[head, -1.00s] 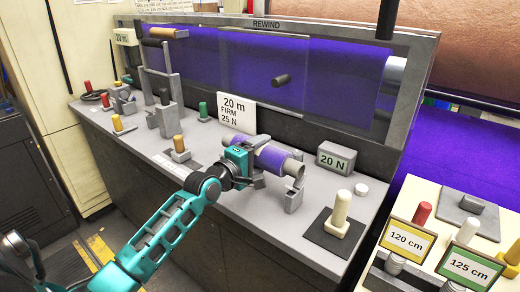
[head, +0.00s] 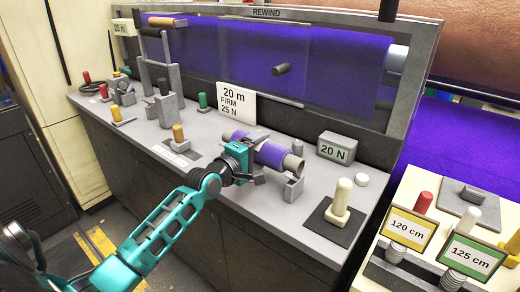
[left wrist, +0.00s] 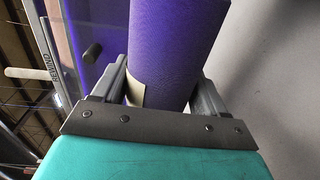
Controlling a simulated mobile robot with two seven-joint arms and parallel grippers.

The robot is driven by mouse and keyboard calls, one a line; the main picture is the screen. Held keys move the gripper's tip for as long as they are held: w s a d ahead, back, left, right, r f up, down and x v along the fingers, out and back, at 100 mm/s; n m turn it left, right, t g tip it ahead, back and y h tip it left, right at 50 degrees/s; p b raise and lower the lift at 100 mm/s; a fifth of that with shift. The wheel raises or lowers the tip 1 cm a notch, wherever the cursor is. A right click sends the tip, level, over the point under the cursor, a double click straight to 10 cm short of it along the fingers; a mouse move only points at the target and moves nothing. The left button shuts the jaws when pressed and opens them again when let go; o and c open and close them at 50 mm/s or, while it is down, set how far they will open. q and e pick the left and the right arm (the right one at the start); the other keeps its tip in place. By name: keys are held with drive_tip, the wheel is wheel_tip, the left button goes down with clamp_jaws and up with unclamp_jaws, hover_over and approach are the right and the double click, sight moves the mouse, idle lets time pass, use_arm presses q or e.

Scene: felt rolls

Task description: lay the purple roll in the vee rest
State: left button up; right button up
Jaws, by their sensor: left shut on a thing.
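The purple roll (head: 270,153) lies nearly level on a grey core that sticks out at its right end, over the grey bench. My left gripper (head: 252,164) is shut on it from the left front. In the left wrist view, the purple roll (left wrist: 172,45) fills the space between the two grey fingers of the gripper (left wrist: 165,85). A grey bracket, apparently part of the vee rest (head: 293,188), stands under the core's right end. I cannot tell whether the core touches it. The rest of it is hidden by the roll and gripper. My right gripper is not in view.
Behind the roll stand a "20 m FIRM 25 N" card (head: 235,108) and a "20 N" block (head: 338,148). A cream peg on a dark plate (head: 335,220) stands to the right. Several coloured knobs and a grey lever stand (head: 163,105) are on the left. The bench front is mostly clear.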

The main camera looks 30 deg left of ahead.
use_arm(q)
drive_tip(key=shift+f, duration=0.45)
idle(0.6)
drive_tip(key=o, duration=1.4)
drive_tip(key=shift+f, duration=0.1)
drive_tip(key=s, duration=0.8)
drive_tip(key=s+a+r, duration=0.1)
drive_tip(key=s, duration=0.3)
drive_tip(key=shift+s, duration=0.4)
